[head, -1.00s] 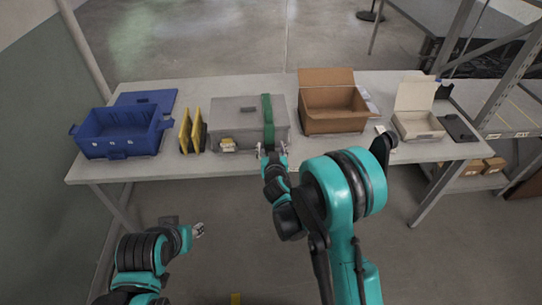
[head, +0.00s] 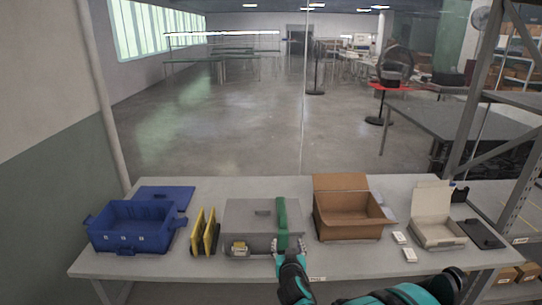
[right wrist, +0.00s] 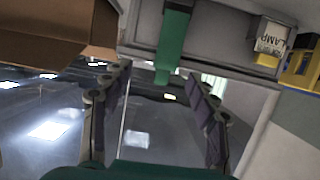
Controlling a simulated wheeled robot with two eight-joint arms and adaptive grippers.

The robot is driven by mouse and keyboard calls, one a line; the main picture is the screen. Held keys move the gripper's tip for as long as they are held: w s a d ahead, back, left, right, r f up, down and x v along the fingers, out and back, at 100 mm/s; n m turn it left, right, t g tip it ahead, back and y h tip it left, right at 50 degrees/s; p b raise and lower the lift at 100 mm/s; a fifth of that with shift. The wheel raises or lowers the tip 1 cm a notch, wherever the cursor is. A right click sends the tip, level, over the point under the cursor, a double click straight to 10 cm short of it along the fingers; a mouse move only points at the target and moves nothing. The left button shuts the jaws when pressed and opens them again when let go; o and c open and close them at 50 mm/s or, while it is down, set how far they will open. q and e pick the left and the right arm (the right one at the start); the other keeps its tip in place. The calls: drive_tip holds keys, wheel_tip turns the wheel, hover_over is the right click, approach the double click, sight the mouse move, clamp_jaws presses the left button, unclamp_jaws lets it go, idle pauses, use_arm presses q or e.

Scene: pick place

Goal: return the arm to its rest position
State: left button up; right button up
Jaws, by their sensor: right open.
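My right gripper (head: 288,244) is at the front edge of the table, just before the grey box (head: 236,212) and the lower end of its green strap (head: 282,222). In the right wrist view, the open fingers (right wrist: 154,92) stand wide apart with nothing between them. The green strap (right wrist: 172,45) hangs just beyond them. My right arm comes in from the lower right of the head view. My left gripper is outside both current views.
On the table (head: 190,264) stand a blue crate (head: 128,238), yellow-black panels (head: 204,232), an open brown carton (head: 346,222), small white boxes (head: 410,255) and an open white box (head: 438,232). A metal rack (head: 478,80) rises at right.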

drive_tip(key=s+d+r+g+h, duration=0.1)
drive_tip(key=s+d+r+g, duration=0.1)
drive_tip(key=s+d+r, duration=0.35)
drive_tip(key=s+d+f+g, duration=0.1)
drive_tip(key=s+d+g, duration=0.1)
drive_tip(key=s, duration=1.2)
drive_tip(key=s+d+f+g+y, duration=0.1)
drive_tip(key=s+d+f+g, duration=0.1)
drive_tip(key=s, duration=1.2)
drive_tip(key=shift+d+g, duration=0.7)
